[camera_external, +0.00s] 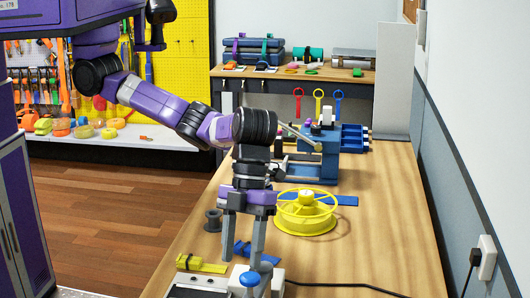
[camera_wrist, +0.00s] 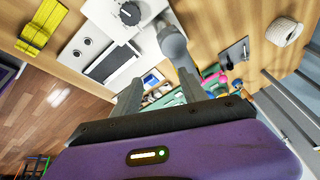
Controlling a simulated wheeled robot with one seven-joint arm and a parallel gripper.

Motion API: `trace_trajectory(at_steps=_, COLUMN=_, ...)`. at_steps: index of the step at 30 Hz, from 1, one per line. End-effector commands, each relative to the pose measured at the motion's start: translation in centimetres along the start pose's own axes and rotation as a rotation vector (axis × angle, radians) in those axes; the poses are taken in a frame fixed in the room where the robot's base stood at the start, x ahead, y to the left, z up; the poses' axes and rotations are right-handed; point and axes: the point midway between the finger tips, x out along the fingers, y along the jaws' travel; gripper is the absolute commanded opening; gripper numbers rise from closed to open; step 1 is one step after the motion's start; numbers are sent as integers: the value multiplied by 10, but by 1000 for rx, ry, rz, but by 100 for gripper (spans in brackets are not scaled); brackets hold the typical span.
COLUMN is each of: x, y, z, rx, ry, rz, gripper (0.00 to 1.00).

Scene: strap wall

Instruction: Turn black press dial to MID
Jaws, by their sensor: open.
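The black dial (camera_wrist: 129,13) shows at the top of the wrist view, on a white panel (camera_wrist: 103,33) with marks around it. Its setting is too small to read. My gripper (camera_wrist: 160,78) is open and empty, its two grey fingers apart and clear of the dial. In the external view my gripper (camera_external: 242,248) points down over the near end of the bench, close above a grey and white device with a blue knob (camera_external: 249,279). I cannot make out the dial in that view.
A grey round-ended part (camera_wrist: 172,42) stands close to my fingers. A yellow strap piece (camera_external: 200,264) lies left of the device. A yellow reel (camera_external: 306,212) and a dark spool (camera_external: 213,220) stand farther back. A black cable (camera_external: 345,286) runs right; the bench's right side is mostly clear.

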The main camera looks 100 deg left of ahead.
Motion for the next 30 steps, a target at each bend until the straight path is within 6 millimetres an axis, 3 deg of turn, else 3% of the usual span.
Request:
trace_trajectory(at_steps=1, x=-18, y=-4, z=28, rx=-8, ry=-4, rz=12, gripper=51)
trace_trajectory(at_steps=3, x=-31, y=-2, z=59, rx=-16, ry=-4, rz=43, gripper=51)
trace_trajectory(at_steps=7, x=-36, y=9, z=92, rx=-45, ry=8, rz=99, gripper=51)
trace_trajectory(at_steps=11, x=-32, y=13, z=98, rx=-54, ry=13, rz=116, gripper=51)
trace_trajectory(at_steps=24, x=29, y=20, z=95, rx=-52, ry=12, rz=115, gripper=51)
trace_trajectory(at_steps=30, x=40, y=21, z=95, rx=-52, ry=11, rz=114, gripper=51)
